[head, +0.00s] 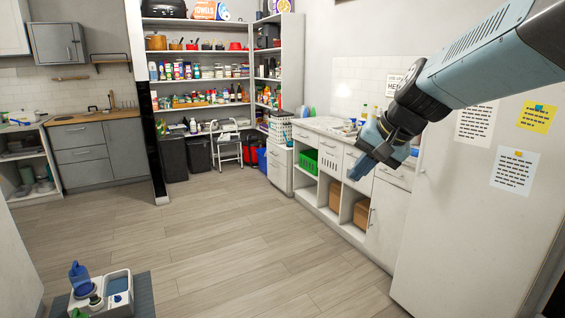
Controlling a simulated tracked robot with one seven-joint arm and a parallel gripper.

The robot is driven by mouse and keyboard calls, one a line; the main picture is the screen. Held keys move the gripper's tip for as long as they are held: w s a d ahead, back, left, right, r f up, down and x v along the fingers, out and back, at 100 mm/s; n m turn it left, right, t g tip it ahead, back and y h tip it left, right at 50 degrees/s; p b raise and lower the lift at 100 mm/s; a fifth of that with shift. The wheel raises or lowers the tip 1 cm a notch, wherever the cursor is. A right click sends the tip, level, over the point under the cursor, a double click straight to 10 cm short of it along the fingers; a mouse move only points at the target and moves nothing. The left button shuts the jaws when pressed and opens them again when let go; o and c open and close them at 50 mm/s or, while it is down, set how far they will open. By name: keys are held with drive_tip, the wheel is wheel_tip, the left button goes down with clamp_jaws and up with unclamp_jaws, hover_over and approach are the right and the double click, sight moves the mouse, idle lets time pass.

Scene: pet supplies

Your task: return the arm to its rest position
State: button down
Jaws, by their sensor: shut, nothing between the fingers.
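My arm (490,60) reaches in from the upper right of the head view. My gripper (362,167) hangs at its end, pointing down and to the left. Its fingers are together and hold nothing. It is in the air in front of the white counter (345,140), and apart from it as far as I can tell. The depth between them is hard to judge.
A white cabinet (440,200) with taped notes stands close on the right. A pet station (118,290) with a blue bottle sits on a dark mat (144,290) at the lower left. Full shelves (200,87) stand at the back. The wooden floor (235,235) is clear.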

drive_tip(key=s+d+f+n+h, duration=0.1)
drive_tip(key=s+d+h, duration=0.1)
drive_tip(key=s, duration=0.5)
drive_tip(key=s+d+f+n+h, duration=0.2)
drive_tip(key=s+d, duration=0.3)
drive_tip(key=s, duration=0.2)
drive_tip(key=shift+s+n+t, duration=0.3)
drive_tip(key=shift+s, duration=0.1)
